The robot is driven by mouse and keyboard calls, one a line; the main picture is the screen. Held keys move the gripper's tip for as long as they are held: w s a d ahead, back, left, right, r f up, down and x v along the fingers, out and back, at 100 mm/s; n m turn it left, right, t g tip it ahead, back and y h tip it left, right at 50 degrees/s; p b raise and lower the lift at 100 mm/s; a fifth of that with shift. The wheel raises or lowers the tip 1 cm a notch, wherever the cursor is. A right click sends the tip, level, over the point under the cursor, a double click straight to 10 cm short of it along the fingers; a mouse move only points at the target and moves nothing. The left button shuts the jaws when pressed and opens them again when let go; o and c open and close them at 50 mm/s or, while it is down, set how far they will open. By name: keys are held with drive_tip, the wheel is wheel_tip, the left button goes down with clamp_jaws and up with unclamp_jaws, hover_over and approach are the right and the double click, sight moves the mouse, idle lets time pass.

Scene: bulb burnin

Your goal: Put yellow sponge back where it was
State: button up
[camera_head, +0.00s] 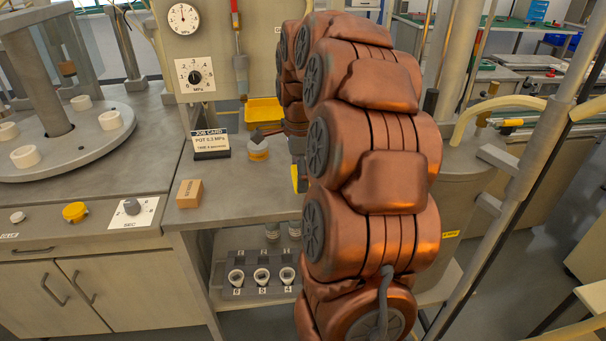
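My large copper-coloured arm fills the middle of the view and hides most of what is behind it. A small yellow piece (295,178) shows at the arm's left edge, above the bench top. It may be the yellow sponge, but too little shows to be sure. A dark grey part (303,176) beside it may belong to my gripper; the rest of the gripper is hidden behind the arm. I cannot tell whether the gripper is open or holding the yellow piece.
A yellow tray (264,110) stands at the back of the bench. A job card (211,143), a small round pot (258,148) and a cardboard box (189,193) stand on the bench. A lower shelf carries a grey rack (262,268). A vertical post (530,170) stands at right.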

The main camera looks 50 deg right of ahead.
drive_tip(key=shift+w+d+f, duration=0.15)
drive_tip(key=shift+w+d, duration=0.55)
drive_tip(key=shift+d, duration=0.25)
drive_tip(key=shift+w+d+f, duration=0.1)
drive_tip(key=shift+w+d, duration=0.6)
drive_tip(key=shift+d, duration=0.25)
drive_tip(key=shift+f+p, duration=0.45)
drive_tip(key=shift+f, duration=1.3)
drive_tip(key=shift+f, duration=0.1)
drive_tip(key=shift+f, duration=0.1)
drive_tip(key=o, duration=0.9)
drive_tip(key=shift+c, duration=0.2)
wheel_tip(320, 180, up, 12)
drive_tip(key=b, duration=0.1)
drive_tip(key=shift+r, duration=0.2)
